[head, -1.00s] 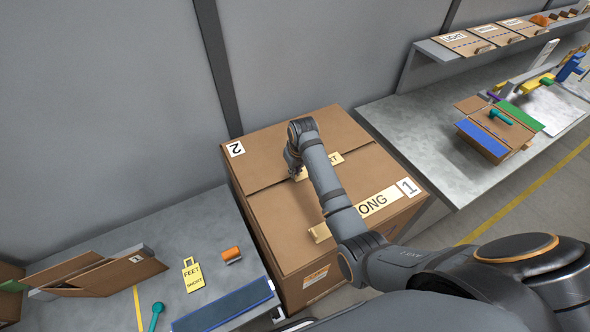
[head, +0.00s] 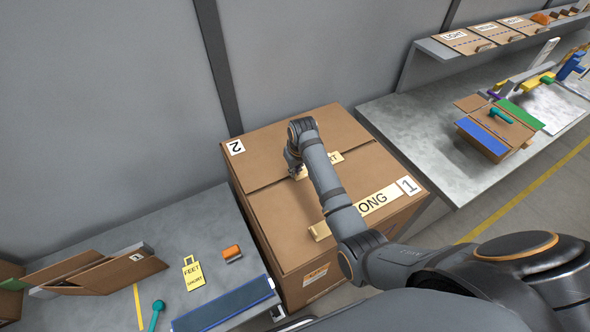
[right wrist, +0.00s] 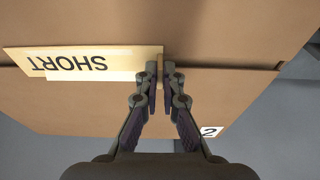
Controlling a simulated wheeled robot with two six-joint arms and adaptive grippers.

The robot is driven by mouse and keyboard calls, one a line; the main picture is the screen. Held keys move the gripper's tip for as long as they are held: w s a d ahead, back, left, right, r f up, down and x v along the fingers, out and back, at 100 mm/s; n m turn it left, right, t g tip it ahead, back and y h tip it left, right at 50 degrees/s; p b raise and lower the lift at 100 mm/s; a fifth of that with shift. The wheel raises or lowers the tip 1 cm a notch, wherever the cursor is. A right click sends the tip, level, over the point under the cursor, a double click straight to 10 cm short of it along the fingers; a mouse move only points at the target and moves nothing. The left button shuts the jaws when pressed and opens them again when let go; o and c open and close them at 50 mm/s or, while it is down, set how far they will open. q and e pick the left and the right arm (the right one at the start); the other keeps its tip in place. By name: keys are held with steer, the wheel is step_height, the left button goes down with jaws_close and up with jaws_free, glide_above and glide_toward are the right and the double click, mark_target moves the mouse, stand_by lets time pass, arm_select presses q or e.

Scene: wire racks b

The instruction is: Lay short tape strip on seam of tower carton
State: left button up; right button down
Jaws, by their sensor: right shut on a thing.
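The tower carton (head: 265,205) is a large brown box with a seam across its top and labels 1 and 2. The short tape strip (head: 330,163) is cream, lettered SHORT, and lies lengthwise over the seam, partly hidden by my arm. In the right wrist view the strip (right wrist: 100,62) covers the left part of the seam (right wrist: 225,67). I cannot tell whether it touches the carton. My right gripper (right wrist: 160,84) is shut on the small block at the strip's end; in the head view this gripper (head: 294,171) is over the carton top. My left gripper is not in view.
A long cream strip (head: 375,203) lies on the carton's front flap. The right bench (head: 420,130) holds a small open carton (head: 490,139).

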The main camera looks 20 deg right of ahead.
steer(key=c, duration=1.4)
jaws_free()
steer(key=shift+f, duration=0.1)
steer(key=shift+c, duration=0.2)
steer(key=shift+w+v, duration=0.25)
steer(key=shift+v, duration=0.9)
steer(key=shift+w+v, duration=0.25)
steer(key=shift+v, duration=0.95)
steer(key=shift+w+v, duration=0.25)
steer(key=shift+v, duration=0.9)
steer(key=shift+a, duration=0.1)
